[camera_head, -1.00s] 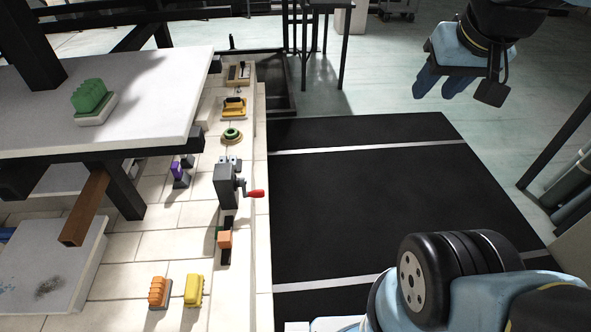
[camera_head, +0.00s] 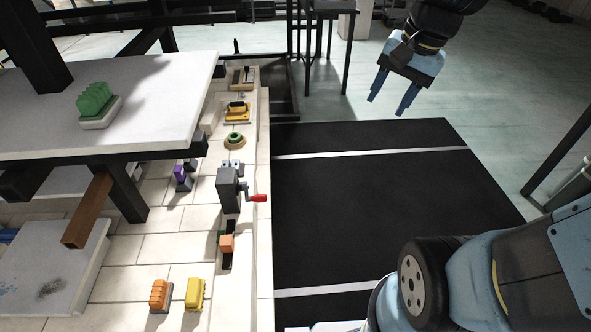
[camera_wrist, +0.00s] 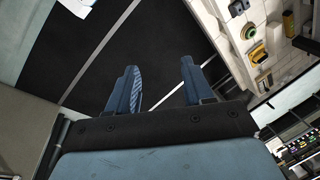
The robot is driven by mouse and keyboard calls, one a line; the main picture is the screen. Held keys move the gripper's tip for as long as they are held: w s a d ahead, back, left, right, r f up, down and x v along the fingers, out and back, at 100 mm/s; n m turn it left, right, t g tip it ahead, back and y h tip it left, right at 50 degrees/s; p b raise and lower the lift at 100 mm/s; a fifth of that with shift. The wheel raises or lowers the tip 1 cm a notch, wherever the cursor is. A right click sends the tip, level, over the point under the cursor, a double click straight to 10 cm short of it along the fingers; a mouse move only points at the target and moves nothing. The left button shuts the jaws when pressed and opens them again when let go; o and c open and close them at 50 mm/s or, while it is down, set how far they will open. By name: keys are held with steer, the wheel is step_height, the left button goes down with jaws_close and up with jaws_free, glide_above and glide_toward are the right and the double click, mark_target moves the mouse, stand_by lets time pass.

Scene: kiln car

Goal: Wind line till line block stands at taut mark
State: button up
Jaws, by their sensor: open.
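A dark grey winch (camera_head: 229,186) with a red-knobbed crank (camera_head: 257,198) stands on the pale tiled ledge. The red knob points to the right, over the ledge's edge. An orange line block (camera_head: 227,243) sits in a dark slot in front of the winch, with a small green mark (camera_head: 219,237) at its left side. The line itself is too small to make out. My gripper (camera_head: 388,105) is open and empty, high above the floor at the upper right, well apart from the winch. Its two blue fingers also show in the wrist view (camera_wrist: 158,90).
A green ring button (camera_head: 235,140) and a yellow handle (camera_head: 237,110) sit behind the winch. Purple (camera_head: 181,177), orange (camera_head: 159,295) and yellow (camera_head: 195,293) pieces stand on the tiles. A white shelf (camera_head: 150,105) overhangs the left. The black mat (camera_head: 390,205) is clear.

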steer(key=w+a+f+m+g+y, duration=0.3)
steer(key=w+a+f+m+y, duration=0.15)
steer(key=w+f+m, duration=0.4)
steer(key=w+a+f+m+g+y, duration=0.35)
steer(key=w+a+f+m, duration=0.4)
steer(key=f, duration=0.65)
steer(key=a+f+m+t+y, duration=0.2)
steer(key=a+f+m+y, duration=0.15)
steer(key=f+m, duration=0.85)
steer(key=a+f+m+t+y, duration=0.2)
steer(key=f+m+y, duration=0.2)
steer(key=f+m, duration=0.85)
steer(key=a+f+n, duration=0.1)
steer(key=a+n, duration=0.1)
steer(key=a, duration=0.6)
steer(key=shift+s+f, duration=0.15)
steer(key=shift+f, duration=0.1)
steer(key=shift+a+r, duration=0.1)
steer(key=shift+a, duration=0.2)
steer(key=shift+c, duration=0.3)
steer(key=shift+s, duration=0.1)
jaws_close()
